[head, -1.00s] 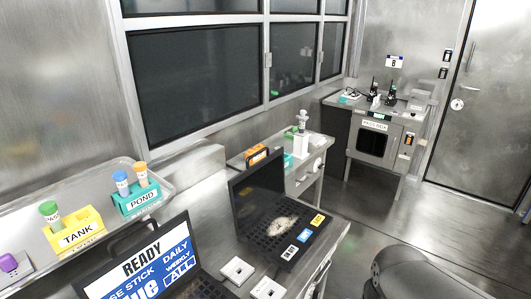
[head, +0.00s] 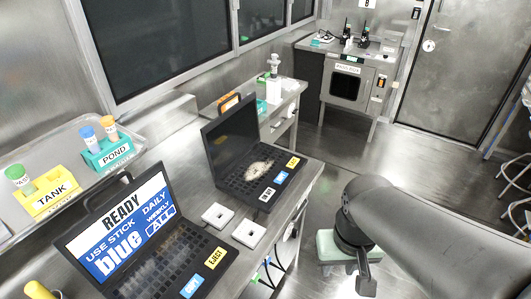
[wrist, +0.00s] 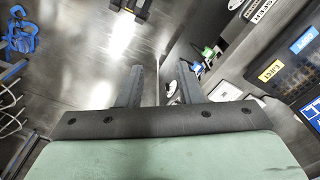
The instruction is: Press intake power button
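I cannot make out a button legibly marked as intake power. One laptop (head: 150,240) is lit with "READY USE STICK blue". A second laptop (head: 245,160) behind it is open with a dark screen, a pale patch on its keys and small coloured labels along its edge. Two white square pads (head: 217,215) with dark centres lie on the bench beside the laptops. My gripper (wrist: 158,88) is open and empty, its two dark fingers apart. In the head view its pale green body (head: 332,243) hangs over the floor, right of the bench edge and apart from the laptops.
A tray (head: 122,172) at left holds a yellow TANK rack (head: 50,197) and a teal POND rack (head: 108,152) with capped tubes. Cables and small green and blue items hang under the bench edge. A pass box (head: 348,84) stands at the back. The floor (head: 445,170) is open; stools are at right.

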